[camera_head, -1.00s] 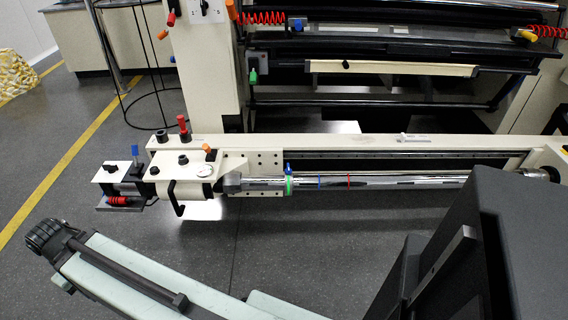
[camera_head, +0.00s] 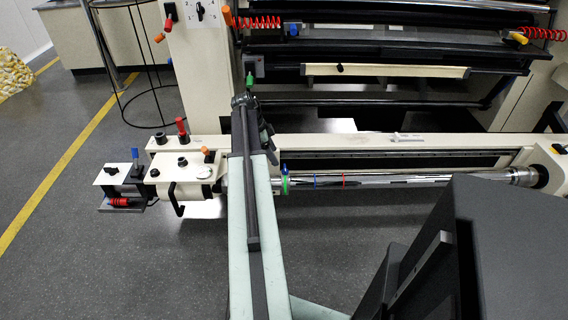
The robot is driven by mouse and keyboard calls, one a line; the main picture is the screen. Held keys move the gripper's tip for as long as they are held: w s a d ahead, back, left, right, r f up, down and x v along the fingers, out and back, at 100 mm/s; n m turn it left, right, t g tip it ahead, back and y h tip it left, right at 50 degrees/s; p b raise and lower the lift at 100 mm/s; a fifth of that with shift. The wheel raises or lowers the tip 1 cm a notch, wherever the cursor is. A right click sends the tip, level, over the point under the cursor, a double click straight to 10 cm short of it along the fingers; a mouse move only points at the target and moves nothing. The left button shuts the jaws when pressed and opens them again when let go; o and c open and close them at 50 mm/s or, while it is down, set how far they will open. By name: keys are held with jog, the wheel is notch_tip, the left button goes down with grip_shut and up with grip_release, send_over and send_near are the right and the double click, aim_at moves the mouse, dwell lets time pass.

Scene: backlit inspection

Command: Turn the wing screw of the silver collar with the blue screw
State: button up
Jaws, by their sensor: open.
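A small blue screw (camera_head: 285,168) stands up from the silver shaft (camera_head: 395,180), close to a green ring (camera_head: 285,186) around the shaft. The silver collar under the blue screw is too small to tell apart from the shaft. My arm reaches up across the picture just left of the blue screw, with a gap between them. Its far end is a dark joint in front of the machine. I cannot make out my gripper's fingers; they are not seen in this view.
A blue band (camera_head: 315,182) and a red band (camera_head: 344,181) circle the shaft to the right. The cream beam (camera_head: 400,140) runs behind it. A cream block (camera_head: 185,165) with a black handle (camera_head: 176,205) stands left of my arm. Grey floor in front is free.

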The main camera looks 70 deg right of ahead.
aim_at(285, 167)
jog(key=shift+m, duration=0.3)
jog(key=b+x, duration=0.5)
jog(key=s+b+x, duration=0.1)
jog(key=b+x, duration=0.1)
jog(key=x, duration=0.1)
jog(key=shift+d, duration=0.3)
jog(key=shift+r, duration=0.1)
jog(key=c, duration=1.4)
